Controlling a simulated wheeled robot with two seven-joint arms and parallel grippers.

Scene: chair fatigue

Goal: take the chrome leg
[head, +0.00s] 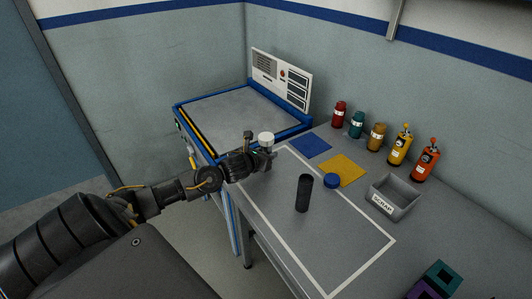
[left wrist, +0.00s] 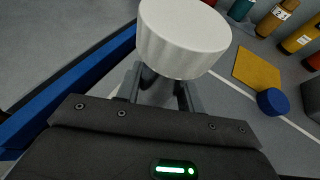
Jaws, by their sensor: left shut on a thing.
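My left gripper (head: 258,160) is shut on the chrome leg, which shows a wide pale round end (head: 266,139) above the fingers. In the left wrist view this pale end (left wrist: 184,36) fills the top middle, between and beyond my left gripper's two fingers (left wrist: 160,88). The leg's shaft is mostly hidden by the fingers. The gripper is at the left edge of the grey table, near the blue-framed machine. I cannot tell how far the leg is above the table. My right gripper is not in view.
A black cylinder (head: 304,193) stands inside the white outline, with a blue round piece (head: 331,181) near it. Blue (head: 311,146) and yellow (head: 343,170) mats lie behind. A grey scrap bin (head: 393,197) and several bottles stand right. The blue-framed machine (head: 235,112) is behind left.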

